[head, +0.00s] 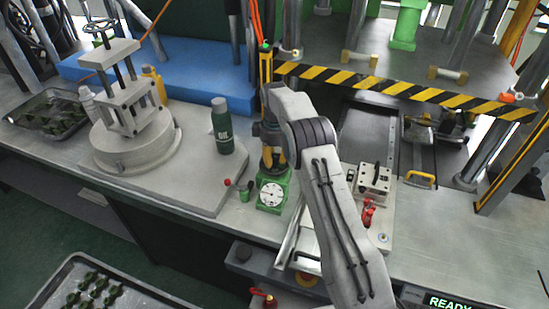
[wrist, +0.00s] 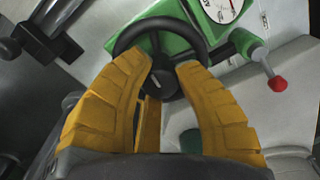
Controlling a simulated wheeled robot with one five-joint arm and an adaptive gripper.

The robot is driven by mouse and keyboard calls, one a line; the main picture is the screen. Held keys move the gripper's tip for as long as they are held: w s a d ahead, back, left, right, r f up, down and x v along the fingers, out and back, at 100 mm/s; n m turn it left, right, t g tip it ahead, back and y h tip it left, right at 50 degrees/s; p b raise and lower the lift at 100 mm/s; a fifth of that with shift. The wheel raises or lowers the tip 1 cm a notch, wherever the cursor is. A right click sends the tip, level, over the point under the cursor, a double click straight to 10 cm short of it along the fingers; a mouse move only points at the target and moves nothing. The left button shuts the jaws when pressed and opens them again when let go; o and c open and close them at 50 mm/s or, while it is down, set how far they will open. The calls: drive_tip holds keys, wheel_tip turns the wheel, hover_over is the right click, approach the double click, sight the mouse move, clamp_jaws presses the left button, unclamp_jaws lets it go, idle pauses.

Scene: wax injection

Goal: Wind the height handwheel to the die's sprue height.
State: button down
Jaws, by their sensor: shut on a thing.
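The black height handwheel (wrist: 161,78) is between my gripper's yellow fingers in the wrist view, in front of a green housing (wrist: 175,46). My gripper (wrist: 163,62) is shut on the wheel, one finger on each side of its hub. In the head view my gripper (head: 272,166) is above the green base with a white round dial (head: 271,194); the wheel is hidden there. Part of the dial shows in the wrist view (wrist: 222,8), its reading unclear. A metal block (head: 374,178), perhaps the die, sits to the right. I cannot make out its sprue.
A red-knobbed lever (wrist: 277,83) sticks out beside the housing. A green bottle (head: 221,128) stands to the left on a grey slab (head: 190,176). A striped yellow-black bar (head: 400,88) crosses behind. A red clamp (head: 368,213) is right of my arm.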

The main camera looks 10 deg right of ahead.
sight(274, 156)
drive_tip(key=shift+s+f+n, duration=0.1)
drive_tip(key=shift+f+n, duration=0.05)
drive_tip(key=shift+n, duration=0.55)
drive_tip(key=c, duration=0.9)
unclamp_jaws()
drive_tip(key=shift+r, duration=0.2)
drive_tip(key=r, duration=1)
drive_tip(key=shift+w+r, duration=0.2)
drive_tip(key=shift+s+r, duration=0.15)
drive_tip(key=shift+r, duration=0.45)
drive_tip(key=shift+r, duration=0.1)
